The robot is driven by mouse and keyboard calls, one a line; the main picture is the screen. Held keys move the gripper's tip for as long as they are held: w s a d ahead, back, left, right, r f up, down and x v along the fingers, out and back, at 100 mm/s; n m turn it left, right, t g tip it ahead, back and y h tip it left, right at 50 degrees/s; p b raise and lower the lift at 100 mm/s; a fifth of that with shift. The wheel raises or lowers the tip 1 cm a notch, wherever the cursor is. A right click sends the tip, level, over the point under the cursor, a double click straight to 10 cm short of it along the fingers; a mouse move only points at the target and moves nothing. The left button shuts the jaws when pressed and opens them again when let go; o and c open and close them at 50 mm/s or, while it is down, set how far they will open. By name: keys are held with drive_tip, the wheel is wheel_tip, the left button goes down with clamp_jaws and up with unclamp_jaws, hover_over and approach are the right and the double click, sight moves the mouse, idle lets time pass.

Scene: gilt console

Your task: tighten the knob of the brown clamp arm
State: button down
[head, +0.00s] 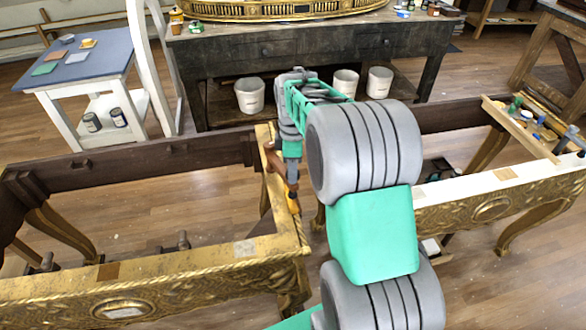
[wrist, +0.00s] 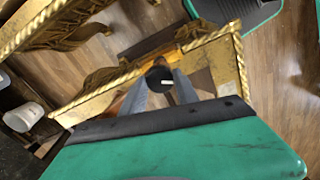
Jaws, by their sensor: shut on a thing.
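The brown clamp arm (head: 271,157) shows in the head view on the gilt console's near-side corner piece, partly hidden by my gripper (head: 291,178). In the wrist view a round black knob (wrist: 158,79) with a small white mark sits between the grey fingertips of my gripper (wrist: 160,88). The fingers are shut on the knob. An orange-brown part (wrist: 166,56) shows just beyond the knob, and an orange part (head: 293,201) also shows below the fingers in the head view. The knob itself is hidden in the head view.
The gilt console frame (head: 200,262) has carved gold rails around an open middle. A long wooden tray (head: 522,130) with small items lies at the right. A dark workbench (head: 275,45) with white buckets stands behind, and a blue-topped table (head: 75,62) stands at the back left.

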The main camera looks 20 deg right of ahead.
drive_tip(key=m, duration=1.1)
drive_tip(key=shift+w+r+m+b, duration=0.1)
drive_tip(key=shift+r+m+b, duration=0.05)
drive_tip(key=shift+m+b, duration=0.2)
drive_tip(key=m, duration=0.5)
drive_tip(key=shift+r+m, duration=0.1)
drive_tip(key=shift+m, duration=0.15)
drive_tip(key=m, duration=0.5)
drive_tip(key=shift+w+d+r+m, duration=0.1)
drive_tip(key=shift+m, duration=0.3)
drive_tip(key=c, duration=1.4)
unclamp_jaws()
drive_tip(key=o, duration=0.5)
drive_tip(key=shift+f, duration=0.25)
drive_tip(key=shift+s, duration=0.2)
wheel_tip(320, 180, up, 8)
drive_tip(key=shift+f+b, duration=0.1)
drive_tip(key=shift+b, duration=0.45)
